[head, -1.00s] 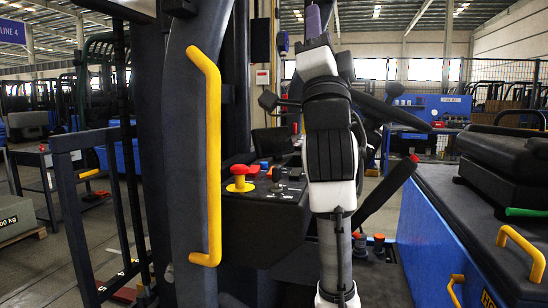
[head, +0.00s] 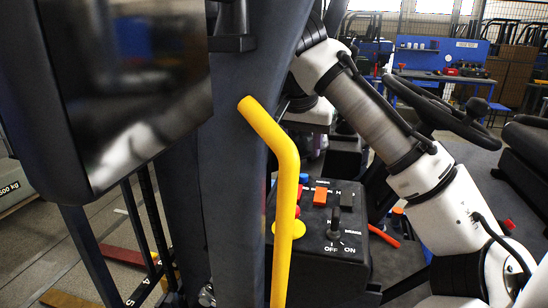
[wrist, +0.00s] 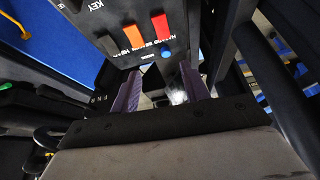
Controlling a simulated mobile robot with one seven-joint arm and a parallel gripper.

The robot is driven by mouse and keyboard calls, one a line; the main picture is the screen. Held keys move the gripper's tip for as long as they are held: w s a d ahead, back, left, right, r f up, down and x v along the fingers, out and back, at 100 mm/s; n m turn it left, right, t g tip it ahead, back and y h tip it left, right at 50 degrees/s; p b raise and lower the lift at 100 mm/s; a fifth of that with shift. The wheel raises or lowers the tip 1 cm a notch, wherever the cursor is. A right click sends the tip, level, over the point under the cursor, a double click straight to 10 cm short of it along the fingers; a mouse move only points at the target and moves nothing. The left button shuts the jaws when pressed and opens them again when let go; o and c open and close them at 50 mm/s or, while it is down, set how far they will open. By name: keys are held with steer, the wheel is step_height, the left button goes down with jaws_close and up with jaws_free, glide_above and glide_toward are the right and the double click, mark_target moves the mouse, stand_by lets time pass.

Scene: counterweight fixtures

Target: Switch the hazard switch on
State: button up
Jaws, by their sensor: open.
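A black control panel carries an orange rocker (head: 320,195), a red rocker partly behind the yellow handle, and a black rocker (head: 346,199). In the wrist view the orange rocker (wrist: 133,42) and red rocker (wrist: 160,27) sit side by side above a blue button (wrist: 167,53).
A yellow grab handle (head: 286,190) crosses in front of the panel. A red-topped yellow stop button (head: 296,227) and an OFF/ON key switch (head: 335,233) are on the panel. A steering wheel (head: 437,108) stands behind my arm.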

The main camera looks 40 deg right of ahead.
steer(key=shift+n+g+y, duration=0.3)
steer(key=shift+n+g, duration=0.1)
steer(key=p+x, duration=0.1)
steer(key=x, duration=0.3)
steer(key=a+p+x, duration=0.1)
steer(key=x, duration=0.3)
steer(key=p+x, duration=0.1)
steer(key=x, duration=0.3)
steer(key=shift+w+a+f, duration=0.15)
steer(key=shift+w+f, duration=0.05)
steer(key=shift+w, duration=0.1)
steer(key=shift+c, duration=0.3)
steer(key=c, duration=0.9)
steer(key=shift+w+d+g+y, duration=0.2)
steer(key=shift+g+y, duration=0.4)
steer(key=shift+y, duration=0.1)
steer(key=shift+w+d+g+y, duration=0.1)
steer(key=shift+d+g+y, duration=0.05)
steer(key=shift+g+y, duration=0.3)
steer(key=shift+w+d+g+y, duration=0.1)
steer(key=shift+g+y, duration=0.25)
steer(key=shift+y, duration=0.2)
